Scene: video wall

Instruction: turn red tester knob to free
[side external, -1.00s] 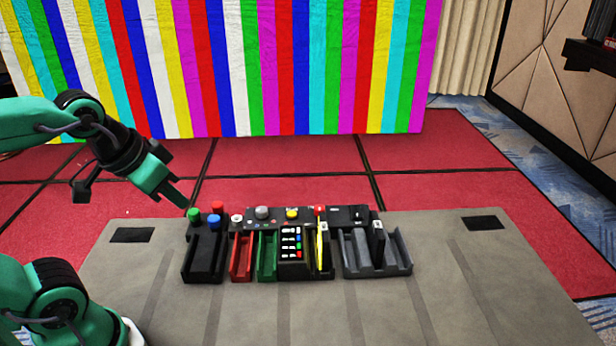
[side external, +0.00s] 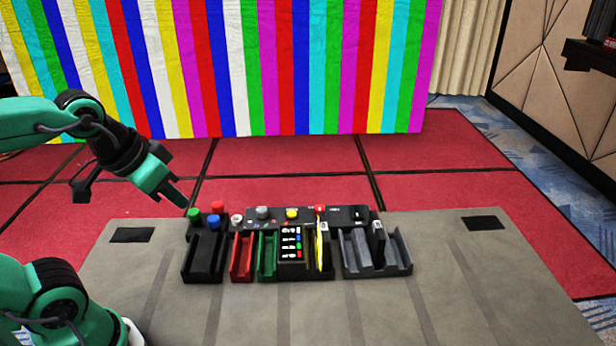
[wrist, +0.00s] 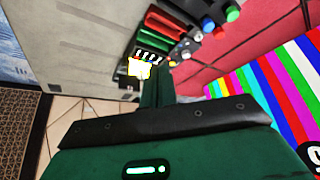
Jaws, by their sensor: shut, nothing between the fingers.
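Two red parts show on the black panel in the side view. One red knob (side external: 218,206) stands at the left, in a cluster with a green knob (side external: 194,213) and a blue knob (side external: 213,222). Another small red knob (side external: 319,209) stands further right, above the yellow piece; I cannot read labels that tell which belongs to the tester. My gripper (side external: 183,203) is shut and empty, pointing down at the left end of the panel, close to the green knob. In the wrist view its shut fingers (wrist: 157,92) show below the panel's row of parts.
A white knob (side external: 237,219), grey knob (side external: 262,212) and yellow knob (side external: 292,213) line the panel. In front are a black tray (side external: 203,268), red tray (side external: 241,272), green tray (side external: 266,272) and grey rack (side external: 378,266). The table's front and right are clear.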

